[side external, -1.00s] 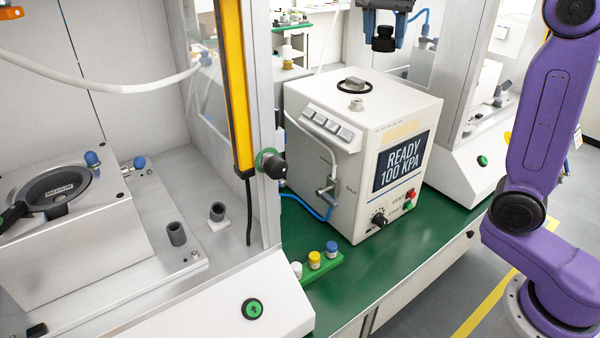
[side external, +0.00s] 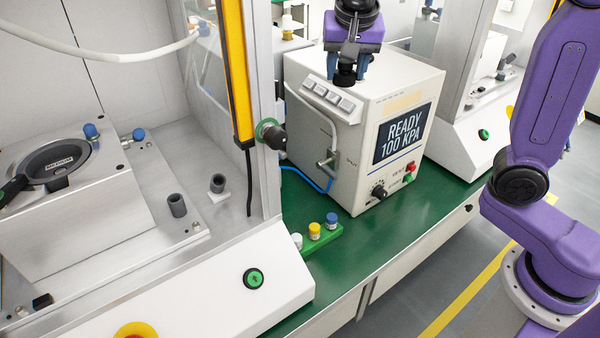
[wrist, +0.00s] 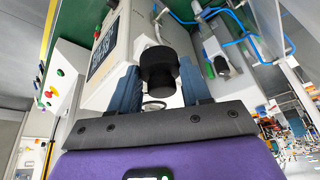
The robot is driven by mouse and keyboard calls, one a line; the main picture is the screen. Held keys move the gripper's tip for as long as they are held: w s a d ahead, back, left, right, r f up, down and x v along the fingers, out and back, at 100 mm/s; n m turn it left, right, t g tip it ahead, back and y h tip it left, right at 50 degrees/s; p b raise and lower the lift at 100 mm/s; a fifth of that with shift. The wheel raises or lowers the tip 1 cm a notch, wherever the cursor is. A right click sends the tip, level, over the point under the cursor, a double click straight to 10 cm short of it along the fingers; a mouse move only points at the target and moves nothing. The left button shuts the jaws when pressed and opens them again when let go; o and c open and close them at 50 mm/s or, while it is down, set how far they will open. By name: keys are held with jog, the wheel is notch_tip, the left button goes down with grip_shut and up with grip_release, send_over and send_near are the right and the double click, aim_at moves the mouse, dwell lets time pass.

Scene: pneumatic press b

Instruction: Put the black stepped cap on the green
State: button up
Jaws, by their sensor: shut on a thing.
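My gripper (side external: 346,68) is shut on the black stepped cap (side external: 345,76). In the side view it is in front of the top of the white press box, and the fingers partly hide the cap. In the wrist view the cap (wrist: 158,70) sits between the two blue fingers of my gripper (wrist: 158,88), wide part and narrower step both showing. The green bench top (side external: 352,235) lies below, around the front and left of the press box; its bare front part is well away from the cap.
The white press box (side external: 330,165) has a display (side external: 402,133) reading "READY 100 KPA". A green rack (side external: 335,230) with small capped bottles stands on the bench. A black knob (side external: 272,138) sticks out from the left cabinet beside a yellow post (side external: 238,75). A blue hose (side external: 305,178) runs by the box.

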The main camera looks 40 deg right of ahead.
jog(key=f, duration=3.4)
jog(key=shift+w+f, duration=0.1)
jog(key=shift+w, duration=0.2)
jog(key=w+a+f, duration=0.2)
jog(key=w+f, duration=0.2)
jog(key=w, duration=0.4)
send_near(294, 209)
jog(key=shift+w+d+f, duration=0.55)
jog(key=shift+d+f, duration=0.05)
jog(key=shift+f, duration=0.25)
jog(key=shift+w+f, duration=0.3)
jog(key=shift+f, duration=1.6)
jog(key=shift+f, duration=0.1)
jog(key=o, duration=1.1)
